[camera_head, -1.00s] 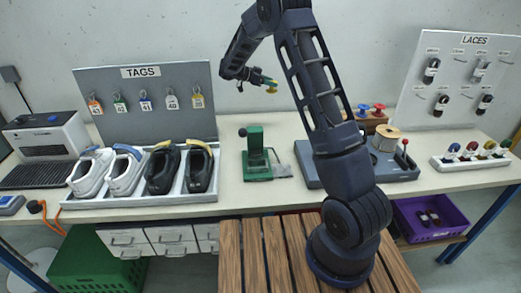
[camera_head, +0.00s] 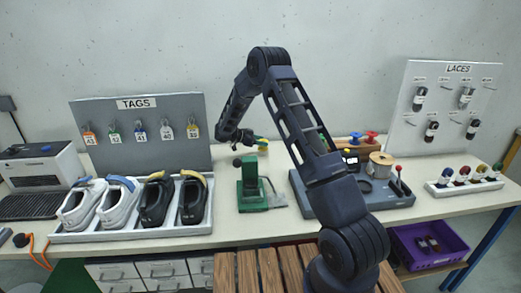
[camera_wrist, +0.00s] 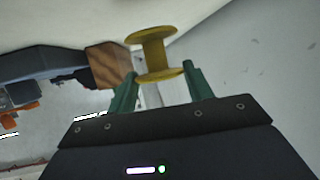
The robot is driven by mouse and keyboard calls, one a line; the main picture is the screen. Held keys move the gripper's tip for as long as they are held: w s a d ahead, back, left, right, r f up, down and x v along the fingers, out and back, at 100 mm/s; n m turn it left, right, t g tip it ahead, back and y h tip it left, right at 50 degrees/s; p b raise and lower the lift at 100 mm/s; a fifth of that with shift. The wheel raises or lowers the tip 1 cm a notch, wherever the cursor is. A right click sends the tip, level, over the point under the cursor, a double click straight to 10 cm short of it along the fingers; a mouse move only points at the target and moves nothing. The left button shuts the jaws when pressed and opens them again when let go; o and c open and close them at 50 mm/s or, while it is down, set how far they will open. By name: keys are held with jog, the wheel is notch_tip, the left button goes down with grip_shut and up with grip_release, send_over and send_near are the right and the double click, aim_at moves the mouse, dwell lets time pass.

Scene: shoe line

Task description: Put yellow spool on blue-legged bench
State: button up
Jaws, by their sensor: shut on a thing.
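The yellow spool (camera_wrist: 157,52) is held between the green fingers of my gripper (camera_wrist: 163,80) in the wrist view. In the head view, my gripper (camera_head: 250,140) is over the back part of the blue-legged bench (camera_head: 226,215), near the wall. I cannot tell whether the spool touches the bench top. A blue leg (camera_head: 492,232) of the bench shows at the right.
A green press (camera_head: 250,190) stands in front of my gripper. A shoe tray (camera_head: 130,233) and tag board (camera_head: 140,150) are at the left. A grey tray (camera_head: 385,197) with a pale spool (camera_head: 381,165) and a wooden rack (camera_head: 345,146) are at the right.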

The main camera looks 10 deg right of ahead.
aim_at(260, 148)
jog(key=shift+f, duration=2.2)
jog(key=shift+f, duration=0.15)
jog(key=o, duration=1)
